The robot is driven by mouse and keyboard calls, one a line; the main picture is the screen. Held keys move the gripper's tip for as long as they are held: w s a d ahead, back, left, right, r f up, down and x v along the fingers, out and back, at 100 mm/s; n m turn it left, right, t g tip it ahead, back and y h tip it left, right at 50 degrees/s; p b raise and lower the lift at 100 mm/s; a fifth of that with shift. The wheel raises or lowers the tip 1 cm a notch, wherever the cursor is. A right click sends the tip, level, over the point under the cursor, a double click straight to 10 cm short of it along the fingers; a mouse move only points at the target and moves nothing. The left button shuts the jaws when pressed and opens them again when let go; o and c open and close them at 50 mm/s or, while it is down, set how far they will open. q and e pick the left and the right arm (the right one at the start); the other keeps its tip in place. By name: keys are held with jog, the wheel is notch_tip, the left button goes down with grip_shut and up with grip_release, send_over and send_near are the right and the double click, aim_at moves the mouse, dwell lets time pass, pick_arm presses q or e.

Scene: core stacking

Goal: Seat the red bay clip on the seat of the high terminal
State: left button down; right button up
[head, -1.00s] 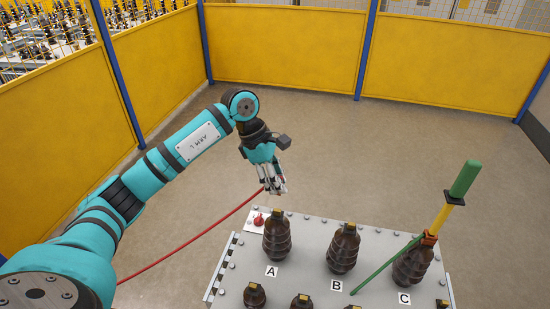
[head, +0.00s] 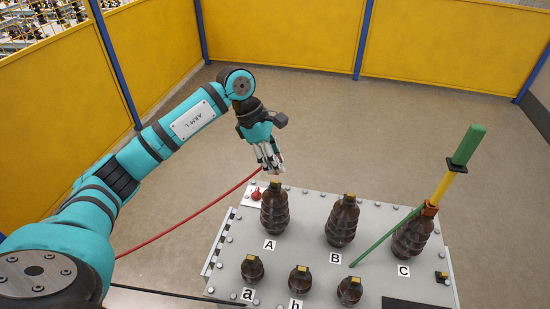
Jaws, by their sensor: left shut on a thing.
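My left gripper (head: 274,170) is shut just above the yellow-topped tall brown terminal A (head: 274,211) in the head view. A red cable (head: 190,222) runs from the left up to its fingertips. The red bay clip between the fingers is mostly hidden and too small to make out. From this angle I cannot tell whether it touches the terminal's top. Tall terminals B (head: 342,222) and C (head: 408,240) stand to the right, on the same grey plate (head: 305,235). My right gripper is not in view.
A stick with a green handle (head: 469,146) stands tilted at terminal C, with a green rod or cable (head: 385,237) slanting left from it. Short terminals (head: 252,269) stand in front. A red fitting (head: 256,194) sits at the plate's back left corner. The floor behind is clear.

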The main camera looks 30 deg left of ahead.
pick_arm(q)
jog(key=shift+f+b, duration=0.65)
jog(key=shift+f, duration=0.5)
jog(key=shift+b, duration=0.45)
dwell(0.7)
jog(key=shift+f+b, duration=1.7)
jog(key=shift+b, duration=0.05)
jog(key=c, duration=1)
grip_release()
jog(key=shift+r, duration=0.1)
